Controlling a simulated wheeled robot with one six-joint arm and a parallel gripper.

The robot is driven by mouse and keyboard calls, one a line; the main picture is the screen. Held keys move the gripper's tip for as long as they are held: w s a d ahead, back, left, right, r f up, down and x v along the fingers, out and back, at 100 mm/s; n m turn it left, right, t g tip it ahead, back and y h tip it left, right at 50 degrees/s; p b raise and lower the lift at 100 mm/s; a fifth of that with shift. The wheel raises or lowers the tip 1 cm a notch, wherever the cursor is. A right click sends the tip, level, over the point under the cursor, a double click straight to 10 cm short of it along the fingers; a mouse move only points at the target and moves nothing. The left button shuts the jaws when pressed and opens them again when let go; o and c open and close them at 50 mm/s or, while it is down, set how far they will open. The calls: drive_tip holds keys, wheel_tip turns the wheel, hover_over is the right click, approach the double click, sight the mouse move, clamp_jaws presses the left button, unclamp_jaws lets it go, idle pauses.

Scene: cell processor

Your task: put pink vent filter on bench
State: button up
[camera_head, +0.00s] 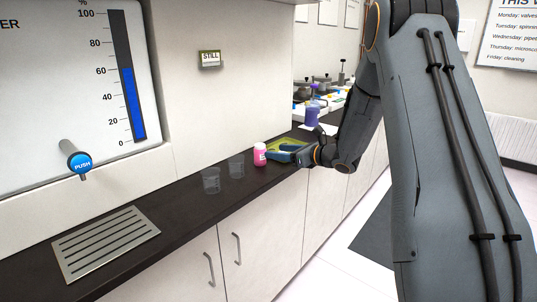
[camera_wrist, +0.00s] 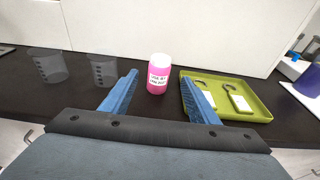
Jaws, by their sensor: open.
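The pink vent filter (camera_wrist: 158,76) is a small upright pink bottle-shaped piece with a white top and a white label. It stands on the dark bench (camera_wrist: 130,139). In the head view the pink vent filter (camera_head: 260,154) stands on the bench beside the wall, left of my gripper (camera_head: 295,157). In the wrist view my gripper (camera_wrist: 166,95) is open, its two blue fingers apart. The filter shows between and beyond the fingertips, with no contact visible. The right finger overlaps the left part of the green tray in this view.
A green tray (camera_wrist: 256,113) with two tagged items lies right of the filter. Two clear beakers (camera_head: 211,180) (camera_head: 236,167) stand to its left. A metal grille (camera_head: 105,243) lies at the bench's near end. A purple-topped container (camera_head: 312,115) stands farther back.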

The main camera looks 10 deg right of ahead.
drive_tip(key=s+d+f+m+g+h, duration=0.15)
drive_tip(key=s+m+h, duration=0.35)
drive_tip(key=s+m, duration=0.65)
drive_tip(key=s+d+f+m+g+h, duration=0.1)
drive_tip(key=s+f+m+g+h, duration=0.35)
drive_tip(key=m, duration=1.15)
drive_tip(key=s+a+m+g, duration=0.3)
drive_tip(key=s+m, duration=0.5)
drive_tip(key=s, duration=0.5)
drive_tip(key=s+a+f+m+g, duration=0.1)
drive_tip(key=s+a+m+g, duration=0.2)
drive_tip(key=s, duration=1)
drive_tip(key=a+m, duration=0.2)
drive_tip(key=m, duration=0.2)
drive_tip(key=shift+f+m, duration=0.15)
drive_tip(key=shift+m, duration=0.2)
drive_tip(key=shift+y, duration=0.25)
